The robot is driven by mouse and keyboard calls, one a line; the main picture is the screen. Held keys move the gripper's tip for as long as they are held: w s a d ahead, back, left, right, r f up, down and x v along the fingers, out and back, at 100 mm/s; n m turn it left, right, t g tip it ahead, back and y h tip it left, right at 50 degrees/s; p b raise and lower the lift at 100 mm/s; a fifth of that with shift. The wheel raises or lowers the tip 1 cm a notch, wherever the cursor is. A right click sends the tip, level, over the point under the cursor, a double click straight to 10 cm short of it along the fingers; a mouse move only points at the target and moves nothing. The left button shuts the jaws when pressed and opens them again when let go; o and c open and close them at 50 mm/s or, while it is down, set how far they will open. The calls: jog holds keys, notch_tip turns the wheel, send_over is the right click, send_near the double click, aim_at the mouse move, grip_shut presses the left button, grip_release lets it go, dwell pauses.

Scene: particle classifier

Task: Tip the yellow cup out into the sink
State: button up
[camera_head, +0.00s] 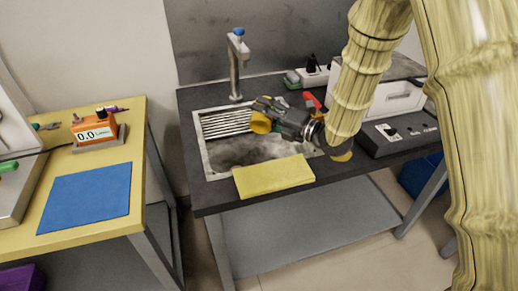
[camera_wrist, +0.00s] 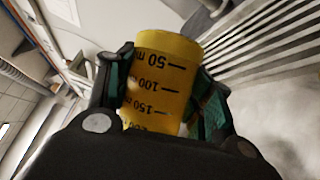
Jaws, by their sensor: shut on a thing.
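My gripper (camera_head: 271,115) is over the sink (camera_head: 208,160), shut on the yellow cup (camera_head: 261,123). The wrist view shows the cup (camera_wrist: 160,80) between the two green-lined fingers (camera_wrist: 160,95), with black volume marks on its side. The marks read 50, 100 and 150 from the top of that picture downward. In the head view the cup is tilted over, at the left end of the gripper, above the basin. Its inside and any contents are hidden. The sink has a metal basin with a ribbed drainer (camera_head: 226,123) along its back.
A faucet (camera_head: 235,65) with a blue top stands behind the sink. A yellow cloth (camera_head: 273,176) lies at the front edge. A dark device (camera_head: 395,135) and a white box (camera_head: 385,100) are on the right. A yellow table (camera_head: 140,170) with an orange meter (camera_head: 94,132) stands left.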

jog(key=shift+s+a+r+n+t+y+b, duration=0.1)
jog(key=shift+s+r+n+y+b, duration=0.25)
jog(key=shift+n+b, duration=1.25)
jog(key=shift+s+a+r+n+t+y+b, duration=0.2)
jog(key=shift+s+y+b, duration=0.25)
jog(key=shift+b, duration=2.3)
jog(key=shift+s+d+r+n+y+b, duration=0.1)
jog(key=shift+s+r+n+y+b, duration=0.25)
jog(key=shift+n+b, duration=1.25)
jog(key=shift+f+m+b, duration=0.1)
jog(key=shift+m+b, duration=0.4)
jog(key=shift+m, duration=0.1)
jog(key=shift+r+p, duration=0.2)
jog(key=shift+p, duration=0.5)
jog(key=m+p, duration=0.1)
jog(key=h+p, duration=0.1)
jog(key=p, duration=0.1)
jog(key=shift+w+m+p, duration=0.3)
jog(key=shift+m, duration=0.1)
jog(key=p, duration=0.1)
jog(key=m+p, duration=0.1)
jog(key=p, duration=0.1)
jog(key=shift+w+d+f+m+h+p, duration=0.15)
jog(key=shift+w+f+m+h+p, duration=0.15)
jog(key=shift+w, duration=0.1)
jog(key=shift+f, duration=0.4)
jog(key=shift+r, duration=0.1)
jog(key=shift+w+m+p, duration=0.2)
jog(key=shift+m+p, duration=0.3)
jog(key=shift+p, duration=0.65)
